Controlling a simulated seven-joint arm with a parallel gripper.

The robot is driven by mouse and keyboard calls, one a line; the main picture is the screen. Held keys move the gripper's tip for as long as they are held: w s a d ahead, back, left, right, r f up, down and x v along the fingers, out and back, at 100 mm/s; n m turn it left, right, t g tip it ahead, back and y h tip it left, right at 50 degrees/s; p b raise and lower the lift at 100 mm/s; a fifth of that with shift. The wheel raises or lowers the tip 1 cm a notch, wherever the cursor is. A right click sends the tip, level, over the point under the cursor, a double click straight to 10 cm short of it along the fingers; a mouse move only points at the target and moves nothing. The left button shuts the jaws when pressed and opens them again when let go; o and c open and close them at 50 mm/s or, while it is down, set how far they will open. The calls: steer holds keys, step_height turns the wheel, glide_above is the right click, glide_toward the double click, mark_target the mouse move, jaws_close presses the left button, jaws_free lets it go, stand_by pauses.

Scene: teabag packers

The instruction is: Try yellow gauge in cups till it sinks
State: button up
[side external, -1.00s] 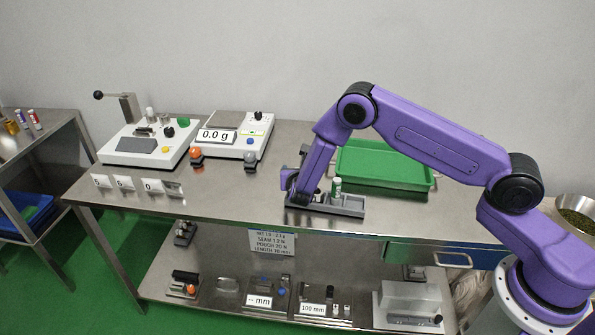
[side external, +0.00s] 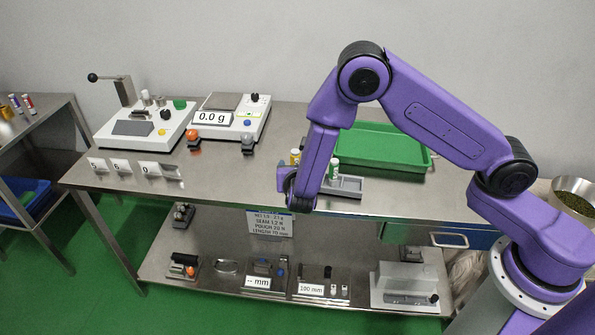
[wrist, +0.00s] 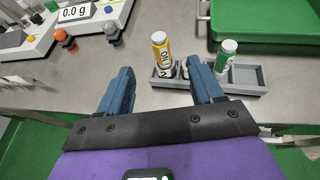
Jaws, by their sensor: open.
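The yellow gauge (wrist: 160,50), a yellow cylinder with a white cap and dark lettering, stands upright at the left end of a grey compartmented holder (wrist: 246,87). In the side view the yellow gauge (side external: 295,157) shows just behind my arm. A green gauge (wrist: 226,55) with a white cap stands toward the holder's right. Small pale pieces between them are partly hidden by my right finger. My gripper (wrist: 160,70) is open and empty, its blue fingers spread on the near side of the holder. In the side view it (side external: 292,190) hangs by the table's front edge. I cannot identify the cups.
A green tray (side external: 425,166) lies behind the holder. A scale reading 0.0 g (side external: 247,122) and a lever device (side external: 135,128) stand at the left. White number cards (side external: 121,167) line the front left. The table between cards and holder is clear.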

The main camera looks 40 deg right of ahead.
steer(key=v, duration=0.3)
steer(key=shift+s+a, duration=0.1)
steer(key=shift+s, duration=0.05)
steer(key=s+d+r+m+g+y, duration=0.2)
steer(key=s+d+r+m+g, duration=0.1)
steer(key=s, duration=0.8)
steer(key=s+d+r+m+g+y, duration=0.3)
steer(key=s+m, duration=0.5)
steer(key=s, duration=0.3)
steer(key=s+d+r+m+g+y, duration=0.3)
steer(key=s+r, duration=0.4)
steer(key=s, duration=0.4)
steer(key=shift+m+g, duration=0.9)
steer(key=shift+m, duration=0.3)
